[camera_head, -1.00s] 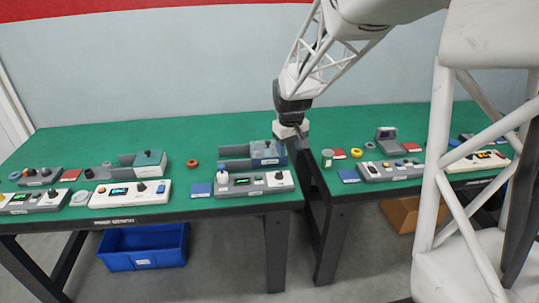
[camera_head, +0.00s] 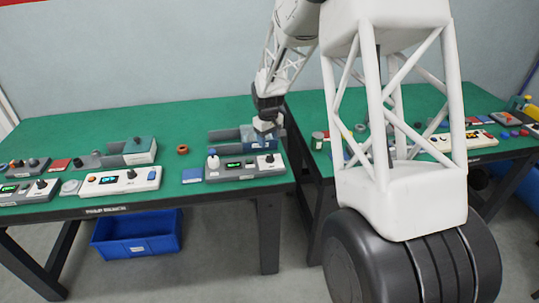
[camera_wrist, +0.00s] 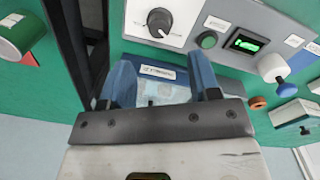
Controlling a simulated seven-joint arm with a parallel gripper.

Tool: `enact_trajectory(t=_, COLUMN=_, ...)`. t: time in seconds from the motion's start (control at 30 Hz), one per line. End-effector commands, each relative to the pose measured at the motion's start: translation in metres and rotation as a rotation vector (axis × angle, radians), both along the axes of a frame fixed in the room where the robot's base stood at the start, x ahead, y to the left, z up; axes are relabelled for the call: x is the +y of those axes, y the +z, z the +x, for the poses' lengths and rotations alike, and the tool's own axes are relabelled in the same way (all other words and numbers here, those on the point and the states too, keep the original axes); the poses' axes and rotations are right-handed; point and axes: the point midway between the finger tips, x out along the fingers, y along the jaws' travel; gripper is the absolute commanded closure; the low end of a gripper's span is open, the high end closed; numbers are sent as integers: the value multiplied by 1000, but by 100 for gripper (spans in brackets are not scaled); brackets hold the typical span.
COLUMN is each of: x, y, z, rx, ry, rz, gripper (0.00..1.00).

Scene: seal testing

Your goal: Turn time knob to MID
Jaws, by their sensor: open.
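A grey control panel (camera_head: 222,176) stands near the front edge of the left bench. Its black knob (camera_head: 269,158) sits on a white plate at the panel's right end. In the wrist view the knob (camera_wrist: 160,18) is at the top, with small marks around it that I cannot read. I cannot confirm its label or setting. My gripper (camera_wrist: 163,78) is open and empty, with two blue fingers spread apart. It is apart from the knob, over the blue-grey device (camera_wrist: 165,92) behind the panel. In the head view my gripper (camera_head: 265,127) hides part of that device.
A brown ring (camera_head: 182,149) lies left of the device. A green-and-white can (camera_head: 318,140) stands on the right bench, across a gap.

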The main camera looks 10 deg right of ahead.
Motion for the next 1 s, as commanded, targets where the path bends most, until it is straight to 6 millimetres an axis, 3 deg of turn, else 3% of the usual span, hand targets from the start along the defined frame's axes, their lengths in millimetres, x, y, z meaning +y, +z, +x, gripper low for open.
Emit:
enact_trajectory(t=0.47, x=0, y=-10, z=0, rx=1, ry=-1, rz=0, gripper=44)
enact_trajectory(t=1.0, x=-2, y=-66, z=1, rx=0, ry=-1, rz=0, gripper=44)
